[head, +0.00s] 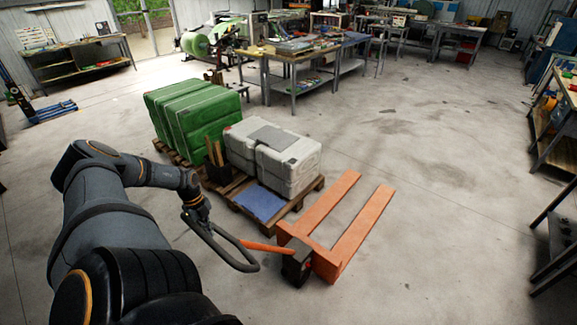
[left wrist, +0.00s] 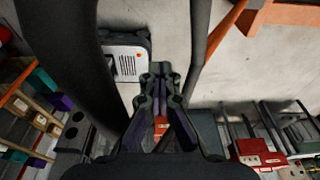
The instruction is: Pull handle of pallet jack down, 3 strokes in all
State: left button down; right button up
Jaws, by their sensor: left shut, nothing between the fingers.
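The orange pallet jack (head: 345,230) stands on the floor right of the loaded pallets, its forks pointing away from me. Its orange handle shaft (head: 265,247) slants toward the left and ends in a black loop grip (head: 232,262). My left gripper (head: 200,212) is at the upper left end of this loop, overlapping it in the head view; I cannot tell whether they touch. In the left wrist view, my left gripper's fingers (left wrist: 160,80) are shut and empty, with dark bars on both sides of them. My right gripper is not in view.
Wooden pallets (head: 232,188) carry green bundles (head: 193,112) and grey-white cases (head: 275,155) just beyond the handle. Workbenches (head: 290,65) stand farther back. The concrete floor right of the jack is clear.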

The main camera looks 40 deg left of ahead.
pick_arm(q)
jog(key=s+f, duration=0.4)
jog(key=s, duration=0.2)
jog(key=shift+d, duration=0.25)
jog(key=shift+w, duration=0.1)
jog(key=w+r, duration=0.4)
jog(key=w, duration=0.1)
jog(key=shift+w+a+p, duration=0.15)
jog(key=shift+w+p, duration=0.05)
jog(key=shift+p, duration=0.15)
jog(key=shift+r, duration=0.1)
jog(key=w+r+b, duration=0.2)
jog(key=w+r, duration=0.2)
jog(key=w, duration=0.1)
jog(key=shift+w+a, duration=0.2)
jog(key=shift+w, duration=0.2)
